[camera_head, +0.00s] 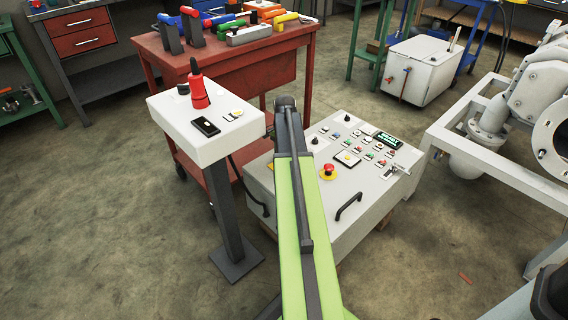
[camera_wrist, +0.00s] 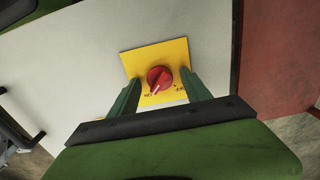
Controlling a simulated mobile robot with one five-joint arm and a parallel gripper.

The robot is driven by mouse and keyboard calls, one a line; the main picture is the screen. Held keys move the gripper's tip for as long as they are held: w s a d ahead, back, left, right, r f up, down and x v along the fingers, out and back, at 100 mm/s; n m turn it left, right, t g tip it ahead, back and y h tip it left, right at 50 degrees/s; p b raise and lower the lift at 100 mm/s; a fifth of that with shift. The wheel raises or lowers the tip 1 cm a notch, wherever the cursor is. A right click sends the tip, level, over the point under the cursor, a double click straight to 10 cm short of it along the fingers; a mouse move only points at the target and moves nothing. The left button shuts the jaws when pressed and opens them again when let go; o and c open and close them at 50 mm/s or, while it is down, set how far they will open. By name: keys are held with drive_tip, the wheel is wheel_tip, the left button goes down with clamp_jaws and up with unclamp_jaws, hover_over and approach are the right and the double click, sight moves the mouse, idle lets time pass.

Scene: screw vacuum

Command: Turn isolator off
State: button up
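The isolator is a red rotary knob (camera_wrist: 159,79) on a yellow square plate (camera_wrist: 150,58), fixed to a pale cabinet face in the wrist view. A pale pointer mark on the knob slants toward the lower left. My gripper (camera_wrist: 161,77) is open, with one green finger on each side of the knob and gaps visible between. I cannot tell how deep the fingertips reach.
The grey control cabinet (camera_head: 262,184) has buttons, a red emergency stop (camera_head: 329,169) and a black handle (camera_head: 349,206) on top. A white pedestal box (camera_head: 190,136) stands close on the left. A red workbench (camera_head: 236,71) with tools stands behind. Open floor lies at front left.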

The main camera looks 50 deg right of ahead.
clamp_jaws()
drive_tip(key=shift+a, duration=0.25)
drive_tip(key=shift+d, duration=0.2)
drive_tip(key=shift+d+n, duration=0.15)
drive_tip(key=shift+n, duration=0.95)
drive_tip(key=n, duration=1)
drive_tip(key=shift+n, duration=0.4)
drive_tip(key=n, duration=0.4)
drive_tip(key=shift+w+n, duration=0.1)
drive_tip(key=shift+n, duration=0.3)
